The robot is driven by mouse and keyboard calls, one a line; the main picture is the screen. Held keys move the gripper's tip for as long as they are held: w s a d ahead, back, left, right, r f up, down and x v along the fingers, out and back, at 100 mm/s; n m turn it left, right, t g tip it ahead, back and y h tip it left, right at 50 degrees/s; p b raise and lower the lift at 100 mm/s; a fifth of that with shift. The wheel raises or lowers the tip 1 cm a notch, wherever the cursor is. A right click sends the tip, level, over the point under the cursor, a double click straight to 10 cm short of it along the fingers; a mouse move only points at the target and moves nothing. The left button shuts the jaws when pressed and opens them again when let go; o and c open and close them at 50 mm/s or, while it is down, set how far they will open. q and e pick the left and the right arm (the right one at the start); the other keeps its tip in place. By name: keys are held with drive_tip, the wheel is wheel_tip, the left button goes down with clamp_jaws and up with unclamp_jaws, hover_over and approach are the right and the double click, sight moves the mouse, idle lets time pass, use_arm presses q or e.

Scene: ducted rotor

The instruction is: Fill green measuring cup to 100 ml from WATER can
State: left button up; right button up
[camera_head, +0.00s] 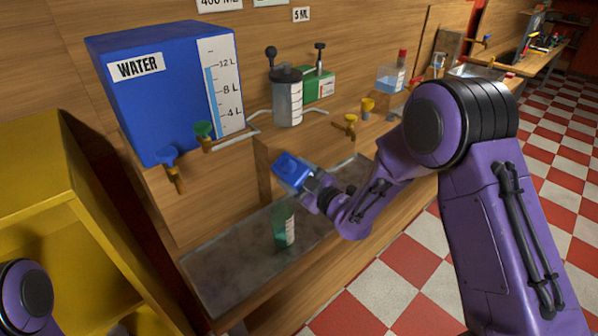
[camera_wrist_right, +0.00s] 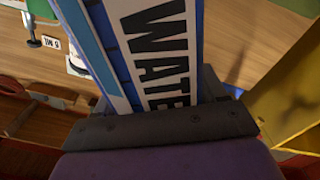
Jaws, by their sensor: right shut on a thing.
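A small blue can (camera_head: 290,166) is in my right gripper (camera_head: 312,186), which is shut on it above the metal surface. In the right wrist view the can (camera_wrist_right: 122,45) fills the middle, with a white label reading "WATE" before my gripper covers the rest. The can looks tilted in the head view. The green measuring cup (camera_head: 284,226) stands upright on the metal surface, below and slightly left of the can, apart from it. Its white scale is too small to read, and its fill level cannot be told. My left gripper is not in view.
A large blue WATER tank (camera_head: 120,95) stands behind left, with blue (camera_head: 170,160) and green (camera_head: 204,134) taps in front. A grey canister (camera_head: 287,100) and yellow tap (camera_head: 349,122) are at the back. A yellow cabinet (camera_head: 60,220) is at left. The metal surface (camera_head: 215,275) around the cup is clear.

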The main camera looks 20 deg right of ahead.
sight(284, 160)
drive_tip(key=shift+w, duration=0.1)
drive_tip(key=a+r+m+p, duration=0.1)
drive_tip(key=m+p, duration=0.1)
drive_tip(key=s+a+r+m+p, duration=0.1)
drive_tip(key=r, duration=0.1)
drive_tip(key=a+r+m+p, duration=0.1)
drive_tip(key=r+m+p, duration=0.1)
drive_tip(key=shift+s+m+p, duration=0.15)
drive_tip(key=shift+m+p, duration=0.15)
drive_tip(key=shift+p, duration=0.05)
drive_tip(key=shift+s+a+r, duration=0.1)
drive_tip(key=shift+a, duration=0.15)
drive_tip(key=shift+f+m, duration=0.2)
drive_tip(key=shift+m, duration=0.1)
drive_tip(key=shift+r+p, duration=1.05)
drive_tip(key=shift+r, duration=0.55)
drive_tip(key=shift+f, duration=0.1)
drive_tip(key=shift+f, duration=0.1)
